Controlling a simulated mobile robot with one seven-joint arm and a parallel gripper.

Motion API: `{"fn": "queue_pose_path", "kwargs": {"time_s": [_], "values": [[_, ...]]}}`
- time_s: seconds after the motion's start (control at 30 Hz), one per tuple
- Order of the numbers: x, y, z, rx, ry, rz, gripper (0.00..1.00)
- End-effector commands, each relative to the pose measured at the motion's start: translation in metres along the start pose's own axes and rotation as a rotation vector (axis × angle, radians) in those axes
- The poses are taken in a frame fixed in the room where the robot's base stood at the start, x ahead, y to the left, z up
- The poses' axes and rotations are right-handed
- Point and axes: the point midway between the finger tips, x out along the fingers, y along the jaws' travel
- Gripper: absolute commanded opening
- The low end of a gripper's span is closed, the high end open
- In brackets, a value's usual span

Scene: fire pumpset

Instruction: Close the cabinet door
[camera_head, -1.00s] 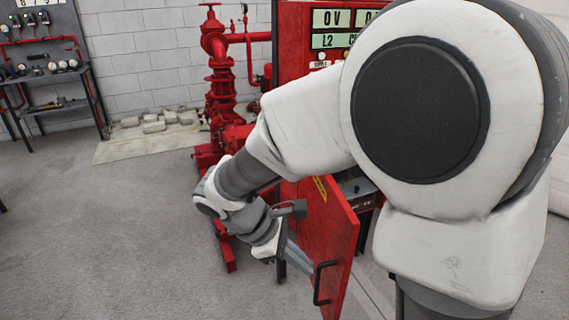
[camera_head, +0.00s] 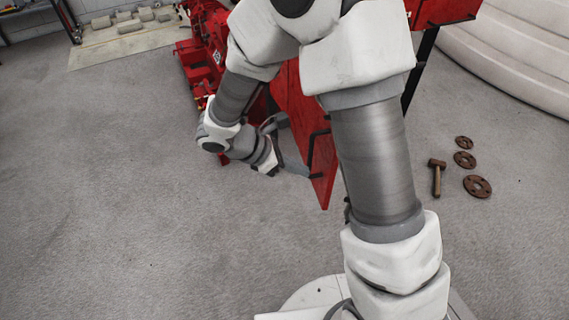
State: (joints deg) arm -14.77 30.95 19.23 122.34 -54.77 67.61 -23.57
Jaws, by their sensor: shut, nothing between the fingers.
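The red cabinet door (camera_head: 302,122) hangs open in the middle of the view, its free edge pointing toward me. My arm hides most of the cabinet and the door's hinge side.
Red pump parts (camera_head: 205,60) stand behind my arm at the left. A hammer (camera_head: 437,177) and rusty flanges (camera_head: 477,186) lie on the floor at right. A large pale ribbed tank (camera_head: 520,50) is at the back right. The floor at left is clear.

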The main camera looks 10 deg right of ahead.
Motion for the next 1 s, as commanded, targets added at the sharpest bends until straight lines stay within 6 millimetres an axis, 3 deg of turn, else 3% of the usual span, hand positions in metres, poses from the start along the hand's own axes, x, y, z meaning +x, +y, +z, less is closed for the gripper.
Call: {"fn": "queue_pose_path", "kwargs": {"time_s": [0.03, 0.3, 1.0], "values": [[0.013, -0.001, -0.001, 0.002, -0.001, -0.004, 0.00], [0.034, 0.000, 0.025, 0.002, 0.000, -0.001, 0.00], [0.041, 0.003, 0.033, -0.006, -0.001, 0.009, 0.00]]}}
